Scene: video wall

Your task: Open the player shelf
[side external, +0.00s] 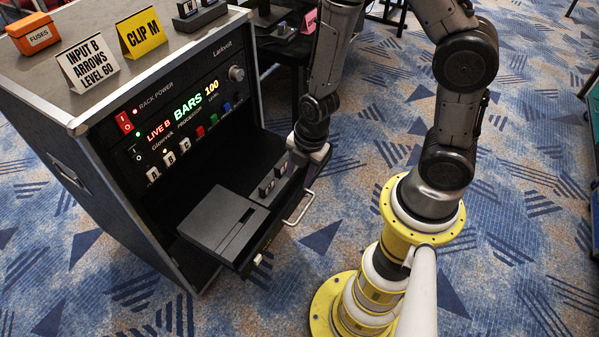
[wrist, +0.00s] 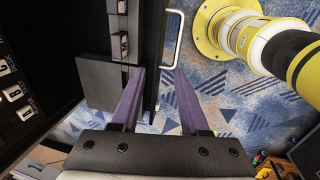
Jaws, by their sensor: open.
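The player shelf (side external: 271,238) stands pulled out from the lower part of the rack, with a black player box (side external: 225,220) on it. A pale bar handle (side external: 300,208) is on its front face; the handle also shows in the wrist view (wrist: 178,40). My gripper (wrist: 159,73) is open and empty, its two purple fingers on either side of the shelf's front edge in the picture. The handle lies just beyond the fingertips, and I cannot tell whether they touch anything.
The black rack case (side external: 110,190) carries lit controls, reading "LIVE B BARS 100". On its top stand an "INPUT B ARROWS LEVEL 60" card (side external: 88,64), a yellow "CLIP M" card (side external: 141,34) and an orange fuse box (side external: 34,33). Patterned carpet (side external: 330,240) is open in front.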

